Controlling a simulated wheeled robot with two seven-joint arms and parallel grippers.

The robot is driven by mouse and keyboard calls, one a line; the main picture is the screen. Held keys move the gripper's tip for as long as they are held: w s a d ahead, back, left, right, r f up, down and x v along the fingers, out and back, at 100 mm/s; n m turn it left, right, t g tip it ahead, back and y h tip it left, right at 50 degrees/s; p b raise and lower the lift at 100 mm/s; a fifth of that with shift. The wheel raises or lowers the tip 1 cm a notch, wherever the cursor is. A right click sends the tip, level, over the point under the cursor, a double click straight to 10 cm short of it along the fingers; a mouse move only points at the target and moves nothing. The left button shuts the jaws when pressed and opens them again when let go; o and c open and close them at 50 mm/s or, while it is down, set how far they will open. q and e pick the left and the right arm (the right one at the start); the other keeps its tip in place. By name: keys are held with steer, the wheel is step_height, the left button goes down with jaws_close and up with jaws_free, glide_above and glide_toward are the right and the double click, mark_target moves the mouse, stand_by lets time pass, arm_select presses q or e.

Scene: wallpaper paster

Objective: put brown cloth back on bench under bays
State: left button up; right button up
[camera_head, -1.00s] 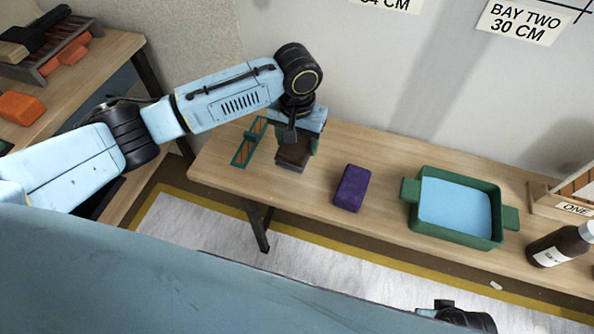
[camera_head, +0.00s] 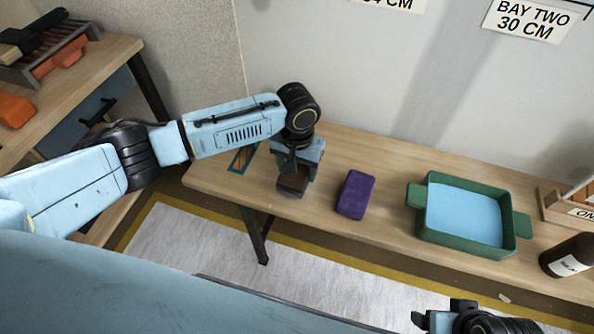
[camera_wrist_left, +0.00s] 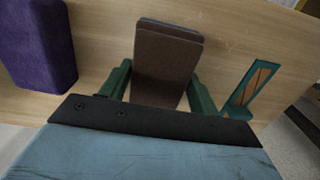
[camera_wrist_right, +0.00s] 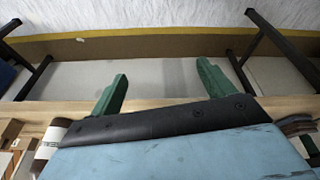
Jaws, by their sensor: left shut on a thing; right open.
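The brown cloth (camera_head: 292,184) is a folded dark brown block held low over the bench (camera_head: 390,222), near its left end. My left gripper (camera_head: 298,172) points down and is shut on it. In the left wrist view the brown cloth (camera_wrist_left: 167,62) sits between the two green fingers, with the bench top just beyond it. I cannot tell whether its underside touches the wood. My right gripper (camera_wrist_right: 160,85) is open and empty, its green fingers wide apart; part of the right arm shows at the bottom right of the head view.
A purple block (camera_head: 356,194) lies right of the cloth, and a teal-framed piece (camera_head: 243,160) lies left. A green tray (camera_head: 466,247) with blue liquid, a brown bottle (camera_head: 568,256) and a wooden box (camera_head: 570,207) stand further right. Bare bench lies between purple block and tray.

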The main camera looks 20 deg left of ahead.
arm_select(q)
steer(key=shift+f+p, duration=0.2)
steer(key=shift+p, duration=0.35)
steer(key=shift+f, duration=0.2)
arm_select(e)
steer(key=f, duration=0.2)
steer(key=shift+w+d+f, duration=0.2)
steer(key=shift+d+f, duration=0.1)
steer(key=shift+d, duration=0.1)
arm_select(q)
steer(key=o, duration=1)
arm_select(e)
steer(key=shift+s+f, duration=0.1)
